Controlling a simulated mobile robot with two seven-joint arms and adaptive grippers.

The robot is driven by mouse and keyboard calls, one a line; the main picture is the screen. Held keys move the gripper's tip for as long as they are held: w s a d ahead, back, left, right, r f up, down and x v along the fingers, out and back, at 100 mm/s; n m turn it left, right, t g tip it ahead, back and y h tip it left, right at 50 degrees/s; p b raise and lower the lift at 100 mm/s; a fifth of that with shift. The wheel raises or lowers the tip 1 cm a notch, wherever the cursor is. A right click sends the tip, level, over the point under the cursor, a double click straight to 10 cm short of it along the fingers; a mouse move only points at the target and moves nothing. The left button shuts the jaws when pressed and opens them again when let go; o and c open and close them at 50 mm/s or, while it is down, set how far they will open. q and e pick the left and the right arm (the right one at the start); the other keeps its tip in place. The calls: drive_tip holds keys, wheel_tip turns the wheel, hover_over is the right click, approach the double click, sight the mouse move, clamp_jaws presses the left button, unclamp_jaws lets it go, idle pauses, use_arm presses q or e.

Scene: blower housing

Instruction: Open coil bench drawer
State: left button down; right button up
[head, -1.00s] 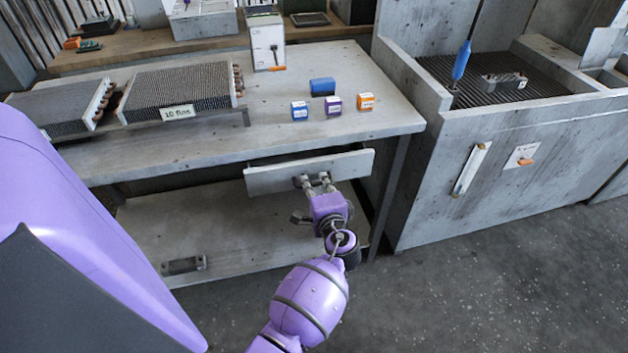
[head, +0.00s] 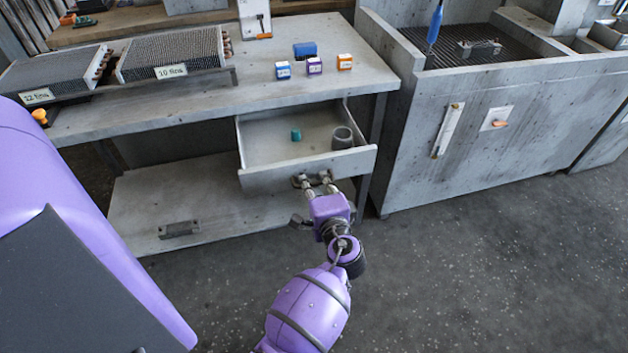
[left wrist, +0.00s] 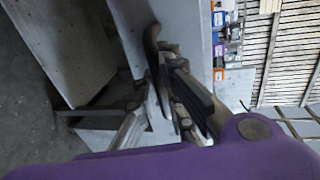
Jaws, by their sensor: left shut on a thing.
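The coil bench drawer (head: 272,178) is pulled out under the grey bench top (head: 230,98), and its inside shows. A small teal piece (head: 296,135) and a grey ring-shaped or cup-shaped piece (head: 342,138) lie in it. My left gripper (head: 315,181) is at the middle of the drawer front, shut on the drawer handle, which the fingers largely hide. In the left wrist view the fingers (left wrist: 180,92) close at the handle, against the pale drawer front (left wrist: 180,30). My right gripper is not in view.
Finned coils (head: 170,52) and several small boxes (head: 314,66) stand on the bench top. A lower shelf (head: 150,205) carries a metal bar (head: 179,229). A grey sink-like cabinet (head: 500,120) stands at the right. The floor (head: 480,260) in front is clear.

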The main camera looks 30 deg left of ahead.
use_arm(q)
drive_tip(key=shift+s+d, duration=0.2)
idle(0.3)
drive_tip(key=c, duration=2.1)
unclamp_jaws()
drive_tip(key=v, duration=0.7)
drive_tip(key=shift+s+d+r, duration=0.1)
drive_tip(key=shift+s+d, duration=0.05)
drive_tip(key=shift+s, duration=0.05)
